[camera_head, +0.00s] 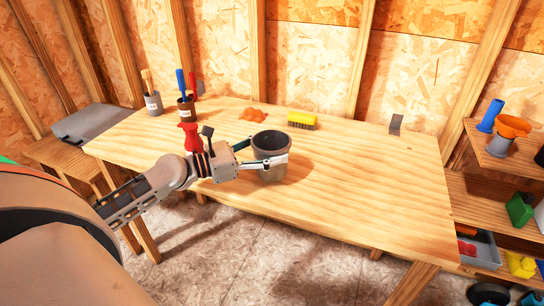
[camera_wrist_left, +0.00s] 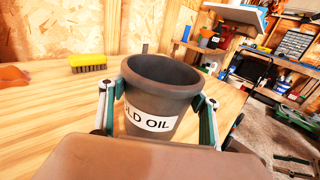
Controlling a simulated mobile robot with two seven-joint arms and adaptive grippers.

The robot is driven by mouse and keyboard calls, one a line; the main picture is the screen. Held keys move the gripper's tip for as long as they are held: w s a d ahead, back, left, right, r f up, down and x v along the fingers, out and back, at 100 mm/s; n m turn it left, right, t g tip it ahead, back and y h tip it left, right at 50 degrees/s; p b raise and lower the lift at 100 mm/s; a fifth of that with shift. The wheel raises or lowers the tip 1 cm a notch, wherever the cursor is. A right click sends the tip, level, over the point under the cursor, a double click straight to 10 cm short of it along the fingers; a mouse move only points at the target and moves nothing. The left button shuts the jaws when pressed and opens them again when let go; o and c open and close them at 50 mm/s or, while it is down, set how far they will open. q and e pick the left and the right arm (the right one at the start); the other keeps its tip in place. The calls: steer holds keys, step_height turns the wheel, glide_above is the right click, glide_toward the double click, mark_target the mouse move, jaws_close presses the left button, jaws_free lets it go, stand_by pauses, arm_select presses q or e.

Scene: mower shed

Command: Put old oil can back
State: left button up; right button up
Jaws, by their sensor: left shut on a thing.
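The old oil can (camera_head: 270,145) is a dark grey, open-topped can with a white label. In the left wrist view the can (camera_wrist_left: 158,92) stands upright between the fingers, and its label reads "LD OIL", the first letter hidden. My left gripper (camera_head: 262,153) is shut on it, one finger on each side; the fingers also show in the left wrist view (camera_wrist_left: 163,104). The can is at the front part of the wooden workbench (camera_head: 350,185). I cannot tell whether its base touches the top.
A yellow brush (camera_head: 302,120), an orange cloth (camera_head: 250,115) and two tool cups (camera_head: 187,108) (camera_head: 153,104) stand at the back. A red object (camera_head: 190,137) is behind my left wrist. Shelves (camera_head: 490,205) with a funnel (camera_head: 514,126) are at right. The bench's right half is mostly clear.

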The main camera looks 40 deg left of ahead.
arm_select(q)
step_height(320, 180, down, 2)
steer(key=shift+f, duration=0.15)
steer(key=shift+r, duration=0.2)
steer(key=shift+f, duration=0.25)
steer(key=o, duration=1.4)
